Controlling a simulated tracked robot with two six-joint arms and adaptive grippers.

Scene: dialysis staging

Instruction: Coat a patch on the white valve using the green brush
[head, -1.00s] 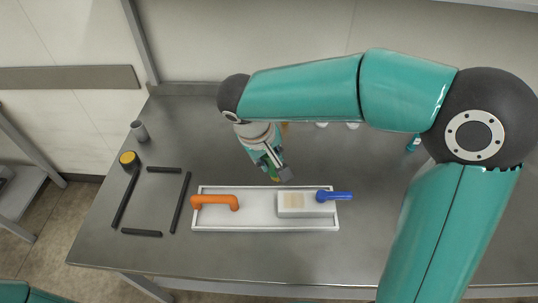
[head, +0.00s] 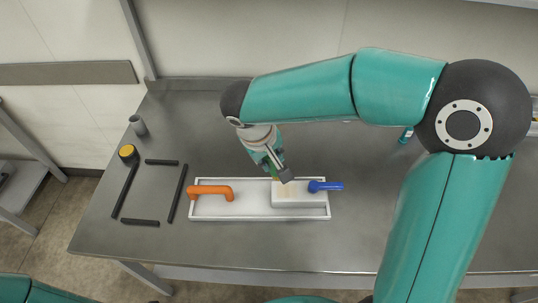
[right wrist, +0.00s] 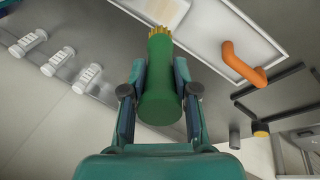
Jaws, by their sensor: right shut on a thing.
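The white valve (head: 298,201) is a white block with a blue lever (head: 326,186), at the right end of a shallow white tray. A beige patch shows on its top, partly hidden by my gripper in the head view; the patch (right wrist: 166,10) also shows at the top of the right wrist view. My right gripper (head: 277,168) is shut on the green brush (right wrist: 161,82), whose yellow bristles (right wrist: 160,31) point toward the valve. The brush is just behind and over the block's left part; I cannot tell whether the bristles touch. My left gripper is not in view.
The tray (head: 245,217) also holds an orange handle (head: 212,190) at its left. Black bars (head: 174,195), a yellow-topped item (head: 128,152) and a grey cup (head: 138,125) lie left. The front table is clear.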

